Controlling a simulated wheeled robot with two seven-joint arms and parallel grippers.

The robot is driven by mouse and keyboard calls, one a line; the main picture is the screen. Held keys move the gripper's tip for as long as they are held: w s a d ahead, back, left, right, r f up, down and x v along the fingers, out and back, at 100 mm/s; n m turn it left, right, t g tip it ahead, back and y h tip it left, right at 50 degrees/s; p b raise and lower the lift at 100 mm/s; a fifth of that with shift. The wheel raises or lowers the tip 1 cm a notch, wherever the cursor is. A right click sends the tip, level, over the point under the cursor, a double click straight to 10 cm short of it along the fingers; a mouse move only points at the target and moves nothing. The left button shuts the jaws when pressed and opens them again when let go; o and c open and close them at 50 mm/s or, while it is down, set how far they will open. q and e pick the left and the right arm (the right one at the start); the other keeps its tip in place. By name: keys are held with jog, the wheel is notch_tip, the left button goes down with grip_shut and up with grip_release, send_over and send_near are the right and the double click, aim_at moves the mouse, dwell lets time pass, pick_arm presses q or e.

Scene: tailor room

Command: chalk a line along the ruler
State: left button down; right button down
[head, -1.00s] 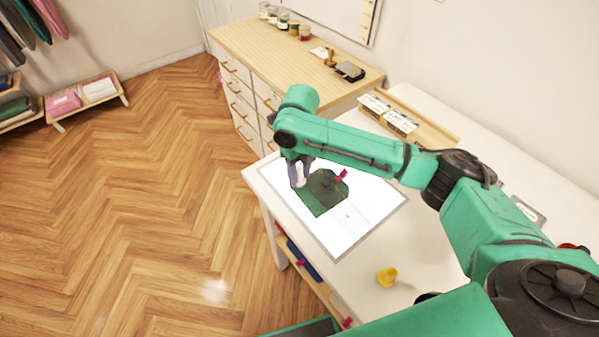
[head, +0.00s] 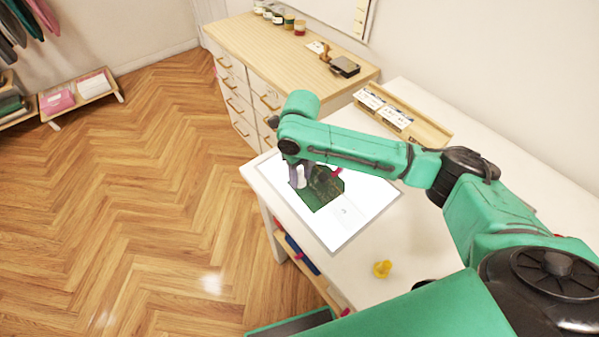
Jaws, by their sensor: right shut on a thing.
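My right gripper (head: 300,180) points down over the left part of a dark green cloth piece (head: 322,198) on a bright white panel (head: 350,229). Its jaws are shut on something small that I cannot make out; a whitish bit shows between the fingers. A red-pink item (head: 337,172) shows at the cloth's upper right edge, partly behind my arm. I cannot make out a ruler or a chalk line on the cloth. My left gripper is not in view.
A yellow object (head: 382,268) stands on the white table (head: 420,240) near its front. A wooden tray (head: 425,130) with cards lies at the back. A wooden-topped drawer cabinet (head: 270,60) adjoins the table, carrying jars and a stamp pad (head: 344,67).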

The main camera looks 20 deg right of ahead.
jog(key=shift+s+d+r+p, duration=0.1)
jog(key=shift+s+d+p, duration=0.1)
jog(key=shift+s+p, duration=0.3)
jog(key=shift+s, duration=0.1)
jog(key=shift+s+d+p, duration=0.15)
jog(key=shift+s+p, duration=0.25)
jog(key=shift+p, duration=0.1)
jog(key=shift+s+d, duration=0.1)
jog(key=shift+s, duration=0.15)
